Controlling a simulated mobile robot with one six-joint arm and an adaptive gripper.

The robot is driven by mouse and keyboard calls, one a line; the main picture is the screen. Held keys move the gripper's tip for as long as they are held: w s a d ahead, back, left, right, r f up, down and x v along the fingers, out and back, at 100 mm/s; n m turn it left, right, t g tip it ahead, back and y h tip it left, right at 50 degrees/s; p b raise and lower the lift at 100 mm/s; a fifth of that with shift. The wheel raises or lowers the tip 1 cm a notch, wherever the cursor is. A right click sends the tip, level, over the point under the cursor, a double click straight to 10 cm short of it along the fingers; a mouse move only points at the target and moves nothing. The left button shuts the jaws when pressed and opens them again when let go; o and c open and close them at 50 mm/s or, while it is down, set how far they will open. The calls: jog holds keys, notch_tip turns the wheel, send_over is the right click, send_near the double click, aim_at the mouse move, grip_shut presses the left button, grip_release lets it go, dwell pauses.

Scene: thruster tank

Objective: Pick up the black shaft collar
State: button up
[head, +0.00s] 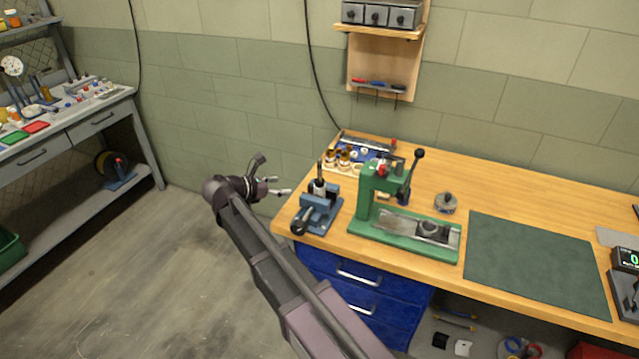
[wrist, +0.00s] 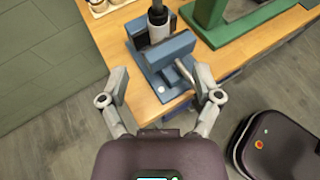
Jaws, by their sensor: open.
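My gripper (head: 273,176) is open and empty, beyond the left end of the wooden bench in the head view. In the wrist view its two fingers (wrist: 160,88) stand apart, with the blue vise (wrist: 168,54) between and beyond them. The vise (head: 318,213) stands at the bench's left end. An upright part with a black top (wrist: 157,14) over a grey cylinder is in the vise; it also shows in the head view (head: 319,186). I cannot tell whether this black piece is the shaft collar.
A green arbor press (head: 385,200) stands right of the vise. A tray of parts (head: 345,160) is behind. A grey round part (head: 446,203) and a green mat (head: 537,262) lie further right. Blue drawers (head: 350,285) are below the bench.

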jog(key=shift+d+f, duration=0.1)
jog(key=b, duration=0.3)
send_near(318, 181)
notch_tip(318, 181, down, 2)
jog(key=w+d, duration=0.2)
jog(key=shift+w+d+f, duration=0.15)
jog(key=shift+w+d, duration=0.1)
jog(key=shift+d, duration=0.3)
jog(key=shift+w+d, duration=0.1)
jog(key=shift+b+x, duration=0.85)
jog(key=shift+x, duration=1.6)
jog(key=shift+w, duration=0.2)
jog(key=c, duration=1)
